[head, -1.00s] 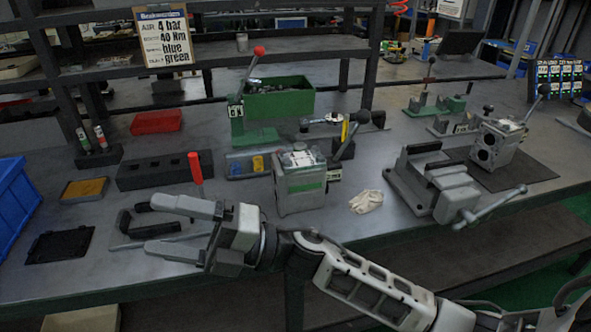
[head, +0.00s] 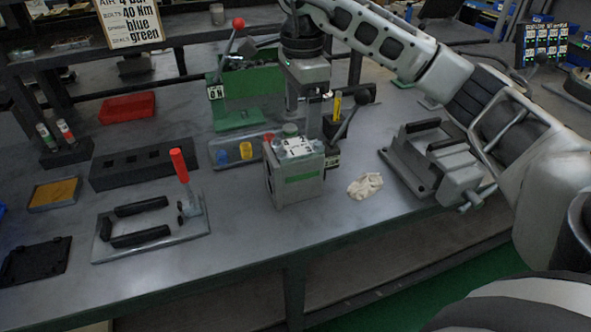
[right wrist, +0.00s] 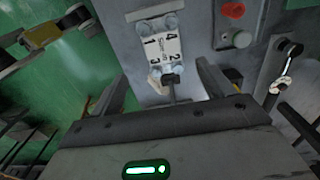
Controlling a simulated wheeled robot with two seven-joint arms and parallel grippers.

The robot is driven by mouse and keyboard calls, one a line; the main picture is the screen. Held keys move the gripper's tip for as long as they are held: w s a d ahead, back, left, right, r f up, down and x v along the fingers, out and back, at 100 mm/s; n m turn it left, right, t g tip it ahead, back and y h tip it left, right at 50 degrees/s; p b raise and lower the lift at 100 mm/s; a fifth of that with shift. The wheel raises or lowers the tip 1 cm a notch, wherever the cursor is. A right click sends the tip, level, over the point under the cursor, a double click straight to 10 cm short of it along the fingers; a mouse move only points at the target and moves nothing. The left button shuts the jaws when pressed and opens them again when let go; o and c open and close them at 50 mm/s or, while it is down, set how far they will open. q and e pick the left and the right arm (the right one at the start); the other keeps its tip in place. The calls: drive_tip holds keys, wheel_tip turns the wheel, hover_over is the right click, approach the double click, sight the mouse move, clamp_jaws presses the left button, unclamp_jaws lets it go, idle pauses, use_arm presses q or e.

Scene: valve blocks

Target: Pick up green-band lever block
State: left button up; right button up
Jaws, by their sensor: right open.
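The green-band lever block (head: 297,180) is a grey box with a green stripe on its front face. It stands upright on the bench, with a numbered white plate on top and a lever with a dark knob at its right. My right gripper (head: 303,112) points down just behind and above the block's top in the head view, open and empty. In the right wrist view the block's numbered plate (right wrist: 165,50) shows just beyond the two spread fingers of my right gripper (right wrist: 165,88). Whether the fingers touch the block I cannot tell. My left gripper is not in view.
A green vise-like machine (head: 235,105) with a red-knobbed lever stands behind left. A grey clamp fixture (head: 430,160) is at right, a pale glove (head: 365,185) nearer. A plate with black handles and a red lever (head: 150,225) lies left. Bare bench lies in front.

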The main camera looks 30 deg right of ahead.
sight(296, 146)
wheel_tip(296, 146, down, 6)
drive_tip(key=shift+r, duration=0.15)
drive_tip(key=shift+w+a+f+p, duration=0.1)
drive_tip(key=shift+w+f+p, duration=0.1)
drive_tip(key=shift+f, duration=0.75)
drive_tip(key=shift+w+a+f+p, duration=0.1)
drive_tip(key=shift+f+p, duration=0.05)
drive_tip(key=shift+f, duration=0.8)
drive_tip(key=shift+w+a+f+p, duration=0.1)
drive_tip(key=shift+f+p, duration=0.1)
drive_tip(key=shift+f, duration=0.75)
clamp_jaws()
drive_tip(key=shift+w+r, duration=0.1)
drive_tip(key=shift+r, duration=0.1)
